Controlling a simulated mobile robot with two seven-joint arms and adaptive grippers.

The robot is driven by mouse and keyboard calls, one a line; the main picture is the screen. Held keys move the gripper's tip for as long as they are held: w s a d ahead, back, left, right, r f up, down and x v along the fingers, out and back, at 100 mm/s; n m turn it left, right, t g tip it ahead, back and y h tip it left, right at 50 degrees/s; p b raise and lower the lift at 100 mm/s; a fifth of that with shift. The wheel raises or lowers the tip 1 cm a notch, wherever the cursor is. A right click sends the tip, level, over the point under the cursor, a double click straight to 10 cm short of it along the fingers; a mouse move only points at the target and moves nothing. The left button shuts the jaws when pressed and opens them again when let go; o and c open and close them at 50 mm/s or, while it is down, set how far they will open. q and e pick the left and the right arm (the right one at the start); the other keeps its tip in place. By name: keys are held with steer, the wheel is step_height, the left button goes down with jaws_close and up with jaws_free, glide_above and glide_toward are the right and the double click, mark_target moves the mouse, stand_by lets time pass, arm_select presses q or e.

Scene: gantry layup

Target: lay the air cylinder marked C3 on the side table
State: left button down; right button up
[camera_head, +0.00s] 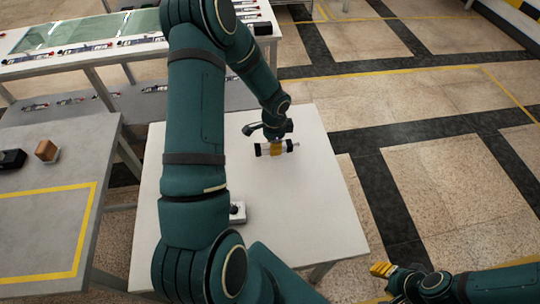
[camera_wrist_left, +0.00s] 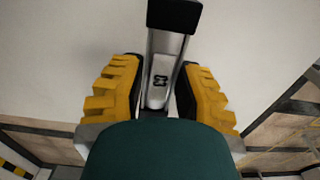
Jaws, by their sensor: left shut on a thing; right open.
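The air cylinder (camera_head: 263,150) has a silver body, black ends and a thin rod pointing right. My left gripper (camera_head: 277,150) is shut around its body, over the white side table (camera_head: 310,215). In the left wrist view the cylinder (camera_wrist_left: 166,43) lies between the two yellow fingers of the left gripper (camera_wrist_left: 160,88), with a small dark mark on its body that I cannot read surely. Whether the cylinder touches the tabletop is not clear. My right gripper (camera_head: 390,284) is open and empty, low at the right, beyond the table's front corner.
A small white box with a black knob (camera_head: 238,212) stands on the side table, partly behind my left arm. A grey table (camera_head: 40,215) with yellow tape at left bears a brown block (camera_head: 47,150) and a black item (camera_head: 12,159). The side table's right half is clear.

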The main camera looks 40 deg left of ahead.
arm_select(q)
steer(key=shift+f+b, duration=0.4)
steer(key=shift+f, duration=1.6)
steer(key=shift+f, duration=0.15)
steer(key=c, duration=0.7)
jaws_free()
steer(key=shift+c, duration=0.2)
